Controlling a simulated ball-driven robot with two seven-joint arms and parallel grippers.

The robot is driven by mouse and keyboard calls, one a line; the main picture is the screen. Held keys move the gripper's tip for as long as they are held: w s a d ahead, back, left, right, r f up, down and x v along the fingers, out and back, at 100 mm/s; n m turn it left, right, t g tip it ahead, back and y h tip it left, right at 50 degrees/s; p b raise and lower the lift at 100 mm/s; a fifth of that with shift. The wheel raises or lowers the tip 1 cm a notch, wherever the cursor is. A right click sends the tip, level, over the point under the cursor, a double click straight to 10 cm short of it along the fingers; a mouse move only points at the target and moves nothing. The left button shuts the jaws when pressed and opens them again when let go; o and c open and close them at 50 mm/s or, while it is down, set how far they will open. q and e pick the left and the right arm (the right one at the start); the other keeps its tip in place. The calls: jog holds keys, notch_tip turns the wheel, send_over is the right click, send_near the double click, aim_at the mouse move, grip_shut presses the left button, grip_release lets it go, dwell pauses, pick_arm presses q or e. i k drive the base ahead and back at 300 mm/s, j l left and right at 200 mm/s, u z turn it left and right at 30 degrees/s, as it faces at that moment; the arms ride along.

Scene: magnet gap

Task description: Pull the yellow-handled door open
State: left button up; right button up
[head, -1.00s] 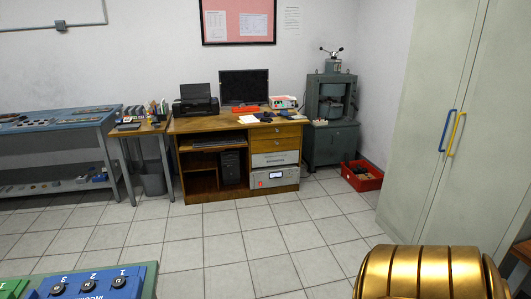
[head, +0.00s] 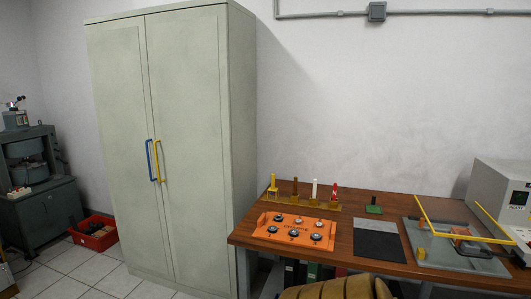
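A tall pale grey-green cabinet (head: 190,90) stands against the wall left of centre in the head view. Its two doors are shut. The right-hand door (head: 195,215) carries the yellow handle (head: 157,161), a vertical bar beside the middle seam. The left-hand door (head: 120,120) carries a blue handle (head: 150,160) just left of it. Neither of my grippers shows in the head view, and nothing is seen touching the handles.
A wooden table (head: 345,235) right of the cabinet bears an orange tray (head: 268,236), upright pegs and a yellow-armed device (head: 455,246). A red crate (head: 96,236) sits on the floor left of the cabinet. Tiled floor (head: 95,277) shows in front of the cabinet's left part.

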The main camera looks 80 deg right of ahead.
aim_at(188, 49)
jog(key=j+z, duration=0.1)
jog(key=z, duration=0.35)
jog(key=j+z, duration=0.1)
jog(key=z, duration=0.8)
jog(key=j+z, duration=0.15)
jog(key=z, duration=0.3)
jog(key=i+j+z, duration=0.1)
jog(key=z, duration=0.2)
jog(key=i, duration=0.1)
